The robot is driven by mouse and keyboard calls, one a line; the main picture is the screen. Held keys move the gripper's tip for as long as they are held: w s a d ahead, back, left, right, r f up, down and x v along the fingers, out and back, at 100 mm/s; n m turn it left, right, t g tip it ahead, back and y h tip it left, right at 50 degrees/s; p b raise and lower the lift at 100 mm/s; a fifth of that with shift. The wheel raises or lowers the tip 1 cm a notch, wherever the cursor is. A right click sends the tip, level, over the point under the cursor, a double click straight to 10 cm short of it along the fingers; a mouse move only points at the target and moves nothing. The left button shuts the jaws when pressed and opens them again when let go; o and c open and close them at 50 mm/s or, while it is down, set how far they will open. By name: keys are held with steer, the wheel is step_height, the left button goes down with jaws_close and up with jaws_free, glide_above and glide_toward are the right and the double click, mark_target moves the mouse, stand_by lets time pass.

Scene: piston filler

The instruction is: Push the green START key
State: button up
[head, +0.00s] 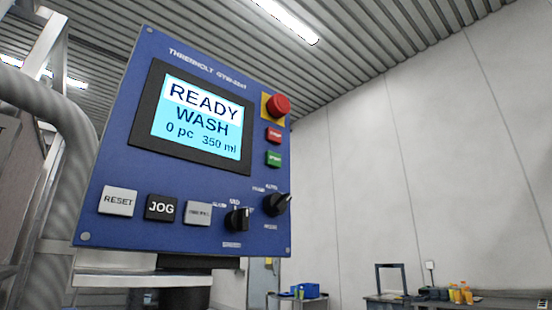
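The green START key (274,159) sits on the right side of a blue control panel (120,150), just below a red key (274,135) and a red mushroom button on a yellow plate (277,106). Its lettering is too small to read clearly. The panel's screen (200,115) reads READY, WASH, 0 pc, 350 ml. My gripper does not show in the head view, and nothing covers the green key.
Below the screen are the RESET key (118,201), the JOG key (161,208), a grey key (198,213) and two black rotary knobs (237,219). A ribbed grey hose (75,150) runs left of the panel. A bench with bottles (460,294) stands far right.

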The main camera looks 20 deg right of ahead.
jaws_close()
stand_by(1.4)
